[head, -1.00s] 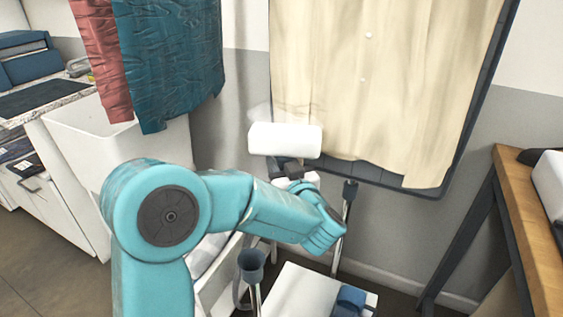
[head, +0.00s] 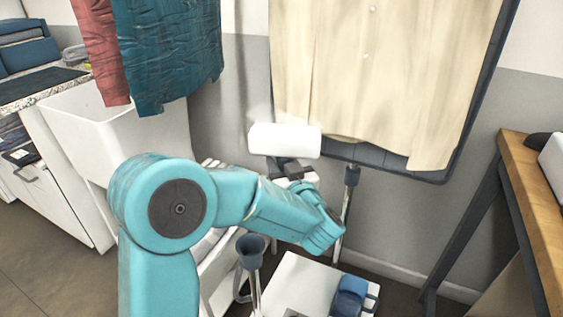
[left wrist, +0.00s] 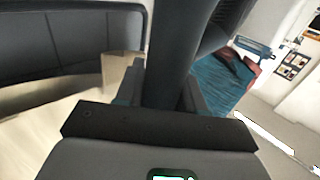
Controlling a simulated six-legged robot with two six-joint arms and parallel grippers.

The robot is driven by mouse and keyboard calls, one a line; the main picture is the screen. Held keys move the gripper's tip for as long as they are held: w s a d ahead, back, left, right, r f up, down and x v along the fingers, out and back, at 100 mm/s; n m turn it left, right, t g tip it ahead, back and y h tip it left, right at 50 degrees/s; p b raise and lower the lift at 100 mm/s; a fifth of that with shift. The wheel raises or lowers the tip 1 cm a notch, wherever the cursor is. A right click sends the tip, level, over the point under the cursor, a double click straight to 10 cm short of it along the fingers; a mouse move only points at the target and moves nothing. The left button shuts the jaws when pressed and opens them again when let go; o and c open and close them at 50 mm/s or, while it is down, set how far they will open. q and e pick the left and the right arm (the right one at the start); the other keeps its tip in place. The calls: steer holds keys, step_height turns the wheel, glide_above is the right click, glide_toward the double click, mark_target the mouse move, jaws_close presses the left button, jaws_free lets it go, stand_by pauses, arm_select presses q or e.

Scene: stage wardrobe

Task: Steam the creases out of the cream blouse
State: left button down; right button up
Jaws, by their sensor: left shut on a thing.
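The cream blouse (head: 375,80) hangs on a dark padded board (head: 487,80) on the wall, with soft vertical folds and a row of buttons. My left gripper (head: 292,172) is shut on the steamer's handle, which shows dark in the left wrist view (left wrist: 172,60). The white steamer head (head: 285,140) overlaps the blouse's lower left corner in the head view; I cannot tell whether it touches the cloth. A faint haze shows above the head. Pale cloth (left wrist: 35,125) also shows in the left wrist view. My right gripper is out of view.
A white steamer base (head: 300,275) with a blue tank (head: 350,293) stands below. Poles with dark cups (head: 250,250) rise beside it. A teal garment (head: 165,50) and a red one (head: 93,45) hang at left. A wooden table (head: 530,190) stands at right.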

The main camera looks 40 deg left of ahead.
arm_select(q)
steer(key=s+d, duration=0.2)
steer(key=s, duration=0.3)
steer(key=shift+s, duration=0.35)
steer(key=shift+a+r, duration=0.1)
steer(key=shift+r, duration=0.05)
stand_by(0.5)
